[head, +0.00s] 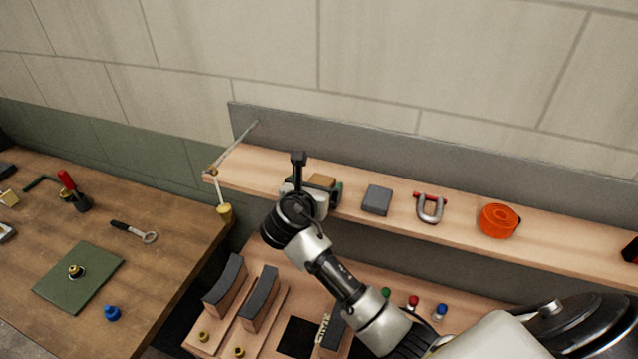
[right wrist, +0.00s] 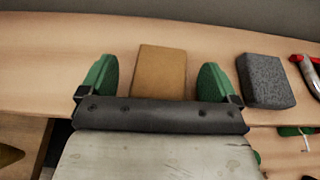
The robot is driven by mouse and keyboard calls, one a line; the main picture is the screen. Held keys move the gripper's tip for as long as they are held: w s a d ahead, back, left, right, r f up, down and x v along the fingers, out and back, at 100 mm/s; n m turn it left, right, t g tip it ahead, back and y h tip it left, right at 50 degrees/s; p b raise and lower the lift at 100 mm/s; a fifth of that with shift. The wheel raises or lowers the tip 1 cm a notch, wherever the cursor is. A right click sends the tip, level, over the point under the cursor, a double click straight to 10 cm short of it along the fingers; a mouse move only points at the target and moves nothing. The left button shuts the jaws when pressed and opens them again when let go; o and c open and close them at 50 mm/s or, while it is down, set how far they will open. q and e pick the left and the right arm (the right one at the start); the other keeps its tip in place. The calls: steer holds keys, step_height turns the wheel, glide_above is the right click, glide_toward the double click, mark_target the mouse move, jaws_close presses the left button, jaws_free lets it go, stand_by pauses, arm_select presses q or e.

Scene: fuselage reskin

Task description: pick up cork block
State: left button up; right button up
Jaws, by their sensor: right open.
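The cork block (right wrist: 161,72) is a tan-brown rectangular block lying on the wooden shelf. In the right wrist view it sits between the two green fingers of my right gripper (right wrist: 158,80), with a gap on each side. In the head view the cork block (head: 321,180) shows just behind my right gripper (head: 315,190), which partly hides it. My right gripper is open and empty. My left gripper is not in view.
The shelf (head: 460,217) also holds a grey block (head: 377,200), a shackle with a red pin (head: 430,207) and an orange roll (head: 498,220). Below is a bench with dark-topped blocks (head: 260,300). A wooden table (head: 150,270) with tools stands at left.

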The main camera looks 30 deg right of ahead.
steer(key=shift+a, duration=0.1)
steer(key=c, duration=1)
steer(key=shift+r, duration=0.1)
steer(key=shift+c, duration=0.2)
